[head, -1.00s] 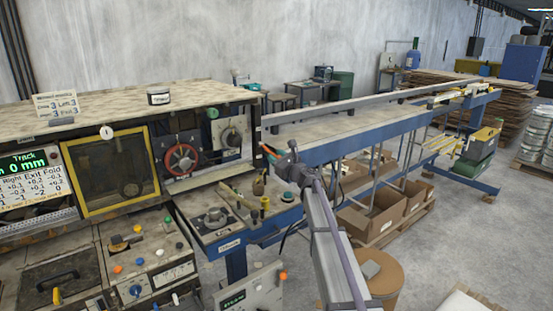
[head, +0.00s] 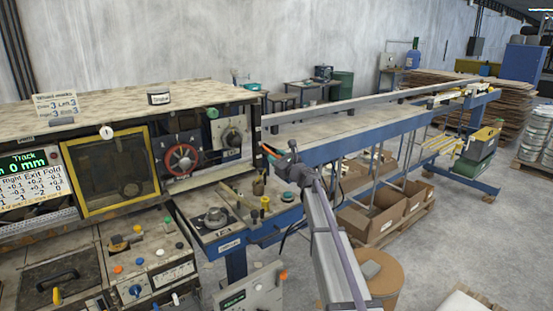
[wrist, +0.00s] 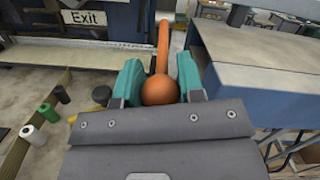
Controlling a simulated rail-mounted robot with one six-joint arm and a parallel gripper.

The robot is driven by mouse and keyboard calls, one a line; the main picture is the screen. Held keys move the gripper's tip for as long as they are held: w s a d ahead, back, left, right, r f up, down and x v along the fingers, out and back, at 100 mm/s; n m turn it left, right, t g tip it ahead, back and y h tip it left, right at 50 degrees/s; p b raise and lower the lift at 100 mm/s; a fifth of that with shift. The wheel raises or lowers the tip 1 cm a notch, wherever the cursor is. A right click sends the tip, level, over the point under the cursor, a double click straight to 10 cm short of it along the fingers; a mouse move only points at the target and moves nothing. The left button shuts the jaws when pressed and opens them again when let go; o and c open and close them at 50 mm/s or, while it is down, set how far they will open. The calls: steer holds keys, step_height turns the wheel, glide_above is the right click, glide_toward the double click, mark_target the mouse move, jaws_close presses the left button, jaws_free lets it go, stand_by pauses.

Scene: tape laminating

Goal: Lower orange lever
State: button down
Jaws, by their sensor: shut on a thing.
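The orange lever (wrist: 160,88) shows in the wrist view as an orange rod with a round ball knob at its near end. My gripper (wrist: 158,85) has its two teal fingers on either side of the ball, shut on it. The rod runs away from the ball toward the top of the wrist view. In the head view my gripper (head: 275,153) is at the right end of the machine, beside the blue rail. The lever (head: 268,149) shows there only as a small orange tip.
An "Exit" label (wrist: 84,17) is at the upper left of the wrist view. A blue-framed rail (head: 370,140) runs right from the machine. Small spools (wrist: 47,112) stand at left. Cardboard boxes (head: 370,218) stand beneath the rail.

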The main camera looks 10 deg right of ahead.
stand_by(0.3)
steer(key=c, duration=0.8)
jaws_free()
steer(key=shift+o, duration=0.2)
steer(key=shift+s, duration=0.15)
steer(key=b+v, duration=0.1)
steer(key=v, duration=0.9)
steer(key=shift+s, duration=0.25)
steer(key=shift+d, duration=0.2)
